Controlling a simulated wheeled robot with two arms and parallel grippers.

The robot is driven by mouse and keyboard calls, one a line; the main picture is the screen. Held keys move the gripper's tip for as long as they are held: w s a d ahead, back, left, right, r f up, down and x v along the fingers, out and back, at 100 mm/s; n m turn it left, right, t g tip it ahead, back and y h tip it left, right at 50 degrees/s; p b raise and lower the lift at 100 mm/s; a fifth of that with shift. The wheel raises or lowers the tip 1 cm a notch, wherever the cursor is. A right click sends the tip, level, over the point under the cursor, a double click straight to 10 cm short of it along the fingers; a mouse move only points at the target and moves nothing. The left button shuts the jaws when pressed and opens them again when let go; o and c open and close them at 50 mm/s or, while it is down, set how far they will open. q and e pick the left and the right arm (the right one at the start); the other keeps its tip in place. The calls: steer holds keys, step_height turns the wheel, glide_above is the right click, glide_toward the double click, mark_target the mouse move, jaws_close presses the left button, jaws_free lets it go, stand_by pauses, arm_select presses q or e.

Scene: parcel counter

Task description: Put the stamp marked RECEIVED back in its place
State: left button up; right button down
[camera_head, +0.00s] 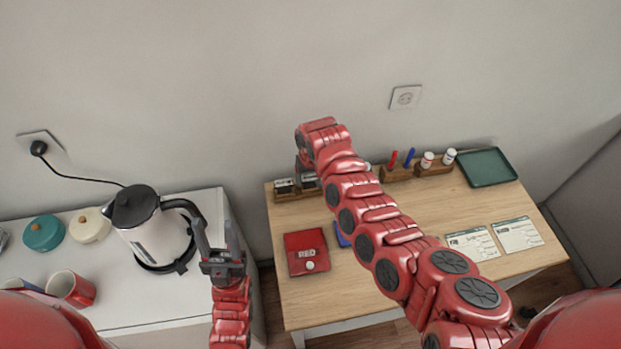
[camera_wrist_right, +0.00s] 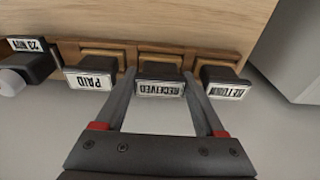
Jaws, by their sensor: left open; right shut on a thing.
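The RECEIVED stamp (camera_wrist_right: 160,88) is between the fingers of my right gripper (camera_wrist_right: 160,80), which is shut on it. Its label reads upside down in the right wrist view. It is at the middle place of the wooden rack (camera_wrist_right: 190,51), in line with its neighbours; I cannot tell if it is fully seated. The PAID stamp (camera_wrist_right: 90,79) is on one side and the RETURN stamp (camera_wrist_right: 225,88) on the other. In the head view my right arm hides much of the rack (camera_head: 286,197).
A dater (camera_wrist_right: 28,62) stands beyond PAID. The desk holds a red pad (camera_head: 307,252), a partly hidden blue pad (camera_head: 342,238), paper forms (camera_head: 472,244), a pen holder (camera_head: 398,174) and a green tray (camera_head: 487,167). A kettle (camera_head: 150,235) stands on the left counter.

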steer(key=shift+c, duration=0.9)
jaws_free()
steer(key=r+p, duration=0.4)
steer(key=r, duration=0.1)
steer(key=shift+s+d+r+p, duration=0.1)
steer(key=shift+s+r+p, duration=0.05)
steer(key=shift+s+p, duration=0.2)
steer(key=shift+o, duration=0.3)
steer(key=shift+o, duration=0.6)
